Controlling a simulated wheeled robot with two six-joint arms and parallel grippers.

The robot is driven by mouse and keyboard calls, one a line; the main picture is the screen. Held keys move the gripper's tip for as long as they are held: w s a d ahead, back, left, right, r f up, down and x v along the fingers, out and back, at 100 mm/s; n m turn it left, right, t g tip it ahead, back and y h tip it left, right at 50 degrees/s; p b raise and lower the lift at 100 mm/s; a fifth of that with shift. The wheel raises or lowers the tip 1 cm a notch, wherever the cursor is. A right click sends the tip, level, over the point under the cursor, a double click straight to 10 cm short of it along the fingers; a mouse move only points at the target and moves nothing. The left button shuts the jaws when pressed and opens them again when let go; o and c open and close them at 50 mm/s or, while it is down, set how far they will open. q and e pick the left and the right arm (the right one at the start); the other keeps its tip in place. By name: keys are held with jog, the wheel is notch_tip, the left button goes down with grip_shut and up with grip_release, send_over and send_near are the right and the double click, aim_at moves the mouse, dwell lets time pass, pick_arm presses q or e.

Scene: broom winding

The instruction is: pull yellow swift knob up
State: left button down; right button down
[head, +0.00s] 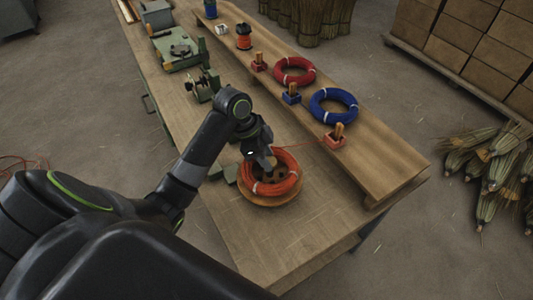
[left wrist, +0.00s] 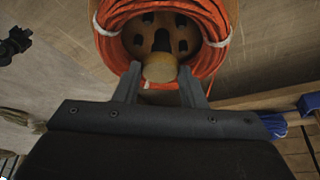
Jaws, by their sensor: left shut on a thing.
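The swift (head: 258,200) is a round wooden disc on the bench, with a coil of orange-red cord (head: 287,185) around its middle. The coil, tied with white bands, fills the top of the left wrist view (left wrist: 215,55). The yellow knob (left wrist: 160,68) stands at the swift's centre, in front of a dark hub with several holes. My left gripper (head: 266,165) is over the swift. In the left wrist view its two fingers are shut on the knob, one on each side. In the head view the gripper hides the knob. My right gripper is not in view.
A raised wooden shelf (head: 385,170) runs along the right of the bench, with a red coil (head: 294,71), a blue coil (head: 333,105) and small blocks with wooden pegs. A green machine (head: 175,48) is at the back left. The bench front (head: 285,250) is clear.

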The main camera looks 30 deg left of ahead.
pick_arm(q)
jog(key=shift+w+r, duration=0.1)
jog(key=shift+r, duration=0.1)
jog(key=c, duration=1.2)
grip_release()
jog(key=shift+c, duration=0.2)
jog(key=o, duration=0.3)
jog(key=shift+o, duration=0.2)
jog(key=v, duration=1.7)
jog(key=shift+s+r, duration=0.15)
jog(key=shift+s, duration=0.15)
